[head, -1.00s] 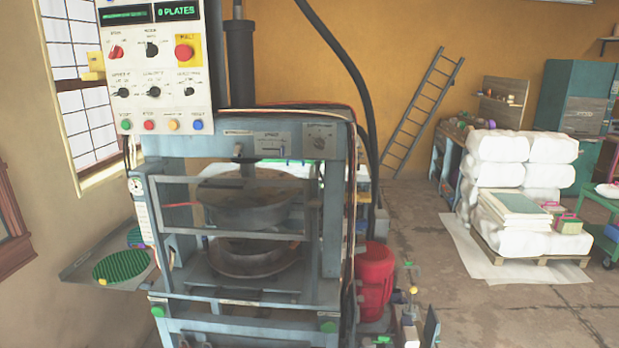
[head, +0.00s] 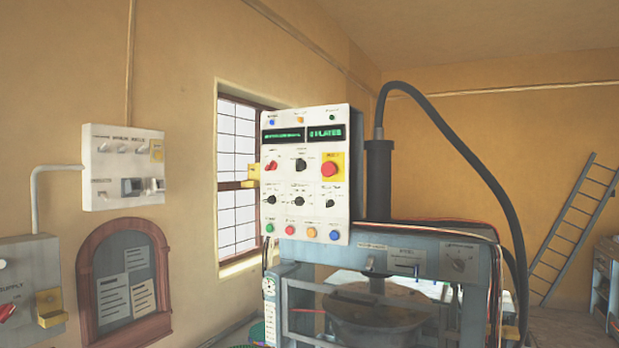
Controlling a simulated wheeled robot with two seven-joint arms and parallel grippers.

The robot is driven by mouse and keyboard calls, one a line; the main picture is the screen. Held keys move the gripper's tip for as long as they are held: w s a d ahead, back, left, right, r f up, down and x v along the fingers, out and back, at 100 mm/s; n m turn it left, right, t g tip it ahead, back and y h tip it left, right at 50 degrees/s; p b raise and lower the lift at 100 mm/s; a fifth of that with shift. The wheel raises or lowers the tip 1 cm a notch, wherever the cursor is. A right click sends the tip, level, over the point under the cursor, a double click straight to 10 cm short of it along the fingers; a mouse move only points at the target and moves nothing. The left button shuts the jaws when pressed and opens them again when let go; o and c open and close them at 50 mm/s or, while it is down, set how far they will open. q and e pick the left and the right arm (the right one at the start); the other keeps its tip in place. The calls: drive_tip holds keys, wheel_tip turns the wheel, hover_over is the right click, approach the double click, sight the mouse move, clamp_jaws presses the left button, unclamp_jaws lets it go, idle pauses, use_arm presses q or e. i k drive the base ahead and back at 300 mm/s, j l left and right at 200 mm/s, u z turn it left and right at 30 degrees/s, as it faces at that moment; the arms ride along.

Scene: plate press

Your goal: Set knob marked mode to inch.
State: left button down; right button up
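The white control panel (head: 306,215) of the press faces me near the middle of the head view. In its upper row is a black knob (head: 301,164), between a red knob (head: 271,166) and a red push button on yellow (head: 329,169). The label above the black knob looked like "mode" in the earlier, closer view; now it is too small to read. Which setting its pointer is on cannot be told. Neither of my grippers is in view, and nothing covers the panel.
The press (head: 400,315) stands below the panel, with a thick black hose (head: 455,140) arching to its right. On the left wall are a white switch box (head: 120,168), a grey supply box (head: 28,290) and a framed notice board (head: 123,283). A ladder (head: 573,230) leans at right.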

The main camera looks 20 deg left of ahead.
sight(300, 165)
drive_tip(key=u, duration=0.75)
drive_tip(key=k+l+u, duration=0.1)
drive_tip(key=l, duration=0.1)
